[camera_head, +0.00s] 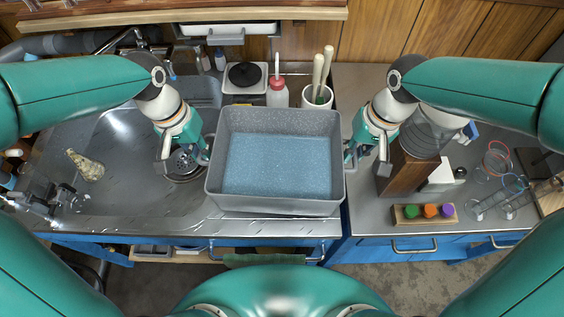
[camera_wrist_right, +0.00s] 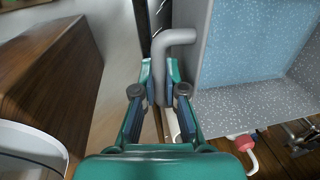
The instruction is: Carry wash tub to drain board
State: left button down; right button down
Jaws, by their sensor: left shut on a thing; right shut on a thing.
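The wash tub (camera_head: 278,205) is a grey speckled rectangular tub with a blue speckled interior, in the middle of the head view. It looks level, over the steel drain board (camera_head: 225,226) right of the sink. I cannot tell if its base touches the board. My left gripper (camera_head: 203,156) is shut at the tub's left side; the grip itself is small and partly hidden. My right gripper (camera_head: 352,155) is shut on the tub's right side handle. In the right wrist view, the bent grey handle (camera_wrist_right: 171,42) runs between the fingers (camera_wrist_right: 166,98), beside the tub wall (camera_wrist_right: 245,101).
The sink basin (camera_head: 120,140) with a patterned object (camera_head: 85,165) lies left. A red-capped bottle (camera_head: 277,93) and a white pot of pestles (camera_head: 317,97) stand close behind the tub. A wooden block (camera_head: 405,172), a coloured-stopper rack (camera_head: 424,213) and glassware (camera_head: 497,165) crowd the right bench.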

pick_arm(q)
jog(key=shift+a+f, duration=0.15)
jog(key=shift+f, duration=0.35)
pick_arm(e)
jog(key=shift+d+f, duration=0.1)
jog(key=shift+f, duration=0.35)
pick_arm(q)
jog(key=shift+f, duration=0.1)
pick_arm(e)
jog(key=shift+f, duration=0.1)
